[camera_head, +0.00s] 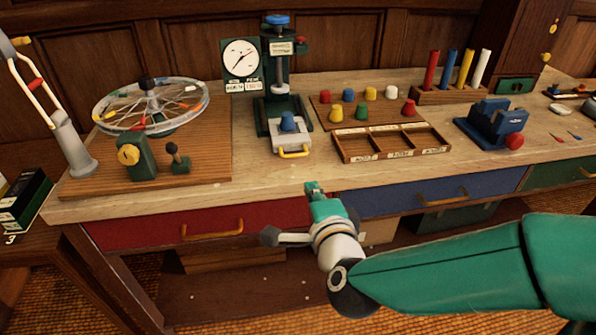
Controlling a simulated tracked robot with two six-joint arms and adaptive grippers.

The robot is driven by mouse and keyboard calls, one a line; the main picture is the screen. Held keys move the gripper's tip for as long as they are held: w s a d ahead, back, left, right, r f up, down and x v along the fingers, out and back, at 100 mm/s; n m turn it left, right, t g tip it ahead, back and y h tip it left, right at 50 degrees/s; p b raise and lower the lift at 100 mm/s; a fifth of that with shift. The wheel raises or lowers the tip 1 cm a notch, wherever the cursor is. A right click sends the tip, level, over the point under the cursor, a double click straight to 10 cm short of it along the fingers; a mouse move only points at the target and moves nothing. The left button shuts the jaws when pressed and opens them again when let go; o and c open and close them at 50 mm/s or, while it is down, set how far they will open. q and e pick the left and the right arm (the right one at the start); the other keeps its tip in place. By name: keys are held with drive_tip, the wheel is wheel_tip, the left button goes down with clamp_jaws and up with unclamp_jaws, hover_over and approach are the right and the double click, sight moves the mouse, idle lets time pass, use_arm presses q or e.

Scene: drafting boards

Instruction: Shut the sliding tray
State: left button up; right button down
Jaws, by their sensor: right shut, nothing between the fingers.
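The sliding tray (277,139) is a pale plate with a yellow handle (293,154) on its front edge. It sticks out toward me from the dark green base (266,114) of a press on the bench, so it stands open. A blue knob-shaped piece (288,121) sits on the tray. My right gripper (313,187) is green and shut, with nothing in it. It is at the bench's front edge, nearer to me than the yellow handle and slightly right of it, apart from the tray. My left gripper is not in view.
A dial gauge (240,60) stands left of the press. A compartment box (338,147) and a board of coloured knobs (322,101) are close on the tray's right. A spoked wheel (150,103) is at left. Bare bench top (270,178) lies before the tray.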

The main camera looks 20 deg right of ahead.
drive_tip(key=p+x, duration=0.1)
drive_tip(key=x, duration=0.3)
drive_tip(key=p+x, duration=0.1)
drive_tip(key=x, duration=0.9)
drive_tip(key=shift+a+f+p, duration=0.15)
drive_tip(key=shift+a+p, duration=0.15)
drive_tip(key=shift+p, duration=0.1)
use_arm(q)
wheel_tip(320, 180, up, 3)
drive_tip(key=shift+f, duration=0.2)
